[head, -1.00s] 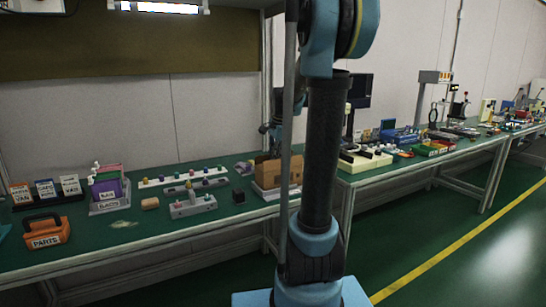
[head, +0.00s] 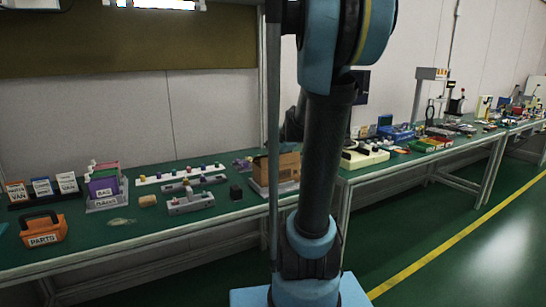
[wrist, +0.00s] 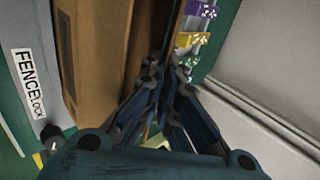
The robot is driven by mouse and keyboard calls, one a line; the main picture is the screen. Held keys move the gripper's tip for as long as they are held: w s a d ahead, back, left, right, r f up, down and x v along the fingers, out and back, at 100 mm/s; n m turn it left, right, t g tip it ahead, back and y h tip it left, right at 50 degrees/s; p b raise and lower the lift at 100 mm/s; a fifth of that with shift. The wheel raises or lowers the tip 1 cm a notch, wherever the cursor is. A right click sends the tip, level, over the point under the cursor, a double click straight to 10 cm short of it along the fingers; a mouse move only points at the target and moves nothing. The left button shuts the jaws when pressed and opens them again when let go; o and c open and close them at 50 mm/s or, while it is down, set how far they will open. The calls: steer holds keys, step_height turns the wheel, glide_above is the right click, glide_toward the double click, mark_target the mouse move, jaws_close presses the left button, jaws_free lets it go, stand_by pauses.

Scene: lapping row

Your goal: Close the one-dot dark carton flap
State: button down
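The brown carton (head: 285,169) stands on the green bench in the head view, partly behind my arm. In the wrist view its brown side (wrist: 95,50) fills the left, close beside my gripper (wrist: 165,70). A thin brown strip, perhaps a flap seen edge-on, runs down to the fingertips; I cannot tell whether it touches them. The fingers are close together, with only a narrow gap. No dot marks can be made out, so I cannot tell which flap is the one-dot dark one. My gripper is hidden behind my arm in the head view.
Purple and yellow blocks (wrist: 200,10) stand beyond the fingertips. Left of the carton are a small dark cube (head: 236,192), a grey block holder (head: 190,203) and an orange PARTS box (head: 42,231).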

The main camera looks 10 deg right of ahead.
steer(key=c, duration=1.9)
jaws_free()
steer(key=v, duration=1.1)
steer(key=shift+s+r, duration=0.25)
steer(key=shift+r, duration=0.05)
steer(key=s+a+f+n+g+h, duration=0.1)
steer(key=s+f+n+g, duration=0.1)
steer(key=s+f+n, duration=0.3)
steer(key=s+a+f+n+g, duration=0.1)
steer(key=s+f+n+g, duration=0.1)
steer(key=s+f+n, duration=0.3)
steer(key=s+a+f+n+g+h, duration=0.1)
steer(key=s+f+n, duration=0.3)
steer(key=s+f, duration=0.7)
steer(key=shift+s+a+n+g+h, duration=0.2)
steer(key=shift+s+g, duration=0.1)
steer(key=shift+s, duration=0.4)
steer(key=shift+s+a+n+g+h, duration=0.1)
steer(key=shift+s+n+g, duration=0.15)
steer(key=shift+s, duration=0.45)
